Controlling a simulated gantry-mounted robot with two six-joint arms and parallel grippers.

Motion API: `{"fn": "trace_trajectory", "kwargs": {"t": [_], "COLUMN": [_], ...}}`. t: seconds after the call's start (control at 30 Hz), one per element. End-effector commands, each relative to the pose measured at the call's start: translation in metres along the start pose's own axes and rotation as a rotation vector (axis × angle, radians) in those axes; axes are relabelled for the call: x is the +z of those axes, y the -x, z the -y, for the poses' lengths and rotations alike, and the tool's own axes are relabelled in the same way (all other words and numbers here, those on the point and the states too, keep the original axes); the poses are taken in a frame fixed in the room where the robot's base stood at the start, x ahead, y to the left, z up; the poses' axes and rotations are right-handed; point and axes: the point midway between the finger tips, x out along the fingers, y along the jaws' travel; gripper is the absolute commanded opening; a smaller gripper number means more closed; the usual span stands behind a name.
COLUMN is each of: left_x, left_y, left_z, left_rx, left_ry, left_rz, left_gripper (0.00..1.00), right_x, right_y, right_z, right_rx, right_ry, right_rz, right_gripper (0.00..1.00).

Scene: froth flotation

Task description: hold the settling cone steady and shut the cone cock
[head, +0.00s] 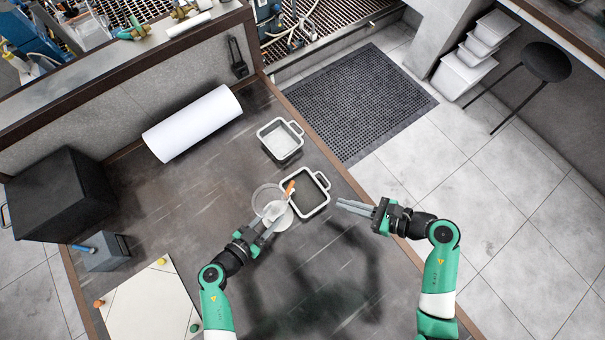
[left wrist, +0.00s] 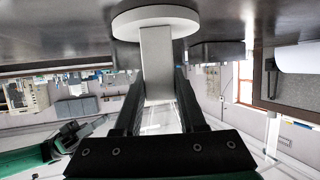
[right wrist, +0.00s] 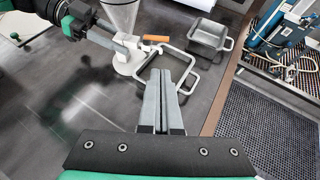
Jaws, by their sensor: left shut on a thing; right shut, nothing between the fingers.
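The clear settling cone (head: 266,196) stands on a white base (head: 279,216) beside a pale-rimmed pan. It also shows in the right wrist view (right wrist: 121,12). The cone cock's orange handle (head: 289,187) sticks out sideways, roughly level in the right wrist view (right wrist: 156,38). My left gripper (head: 268,232) is shut on the cone's white post, which stands between its fingers in the left wrist view (left wrist: 157,65). My right gripper (head: 340,205) is shut and empty, to the right of the cone and apart from the handle.
The near pan (head: 323,178) lies right beside the cone; a second pan (head: 281,153) stands behind it. A white roll (head: 193,122), a black box (head: 62,195) and a pale board (head: 150,305) are to the left. The table's right edge runs under my right gripper.

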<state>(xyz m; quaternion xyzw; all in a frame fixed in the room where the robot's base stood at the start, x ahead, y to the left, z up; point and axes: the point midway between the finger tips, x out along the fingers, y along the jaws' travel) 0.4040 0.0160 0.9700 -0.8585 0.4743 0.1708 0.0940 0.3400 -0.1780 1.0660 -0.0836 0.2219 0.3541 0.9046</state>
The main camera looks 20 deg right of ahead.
Motion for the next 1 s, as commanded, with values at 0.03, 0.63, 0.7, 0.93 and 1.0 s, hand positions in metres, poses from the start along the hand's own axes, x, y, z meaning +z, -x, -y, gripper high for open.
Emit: {"fn": "trace_trajectory", "kwargs": {"t": [0.03,0.63,0.7,0.93,1.0], "left_x": [0.000,0.000,0.000,0.000,0.000], "left_y": [0.000,0.000,0.000,0.000,0.000], "left_z": [0.000,0.000,0.000,0.000,0.000], "left_rx": [0.000,0.000,0.000,0.000,0.000], "left_ry": [0.000,0.000,0.000,0.000,0.000], "left_rz": [0.001,0.001,0.001,0.001,0.001], "left_gripper": [0.00,0.00,0.00,0.00,0.00], "right_x": [0.000,0.001,0.001,0.003,0.007], "right_y": [0.001,-0.045,-0.060,-0.109,-0.120], "right_z": [0.003,0.001,0.001,0.002,0.002], "right_rx": [-0.006,0.004,0.004,0.001,-0.001], "right_ry": [0.001,0.006,0.006,0.007,0.008], "right_rz": [0.001,-0.001,-0.001,-0.001,-0.001], "right_gripper": [0.00,0.00,0.00,0.00,0.00]}}
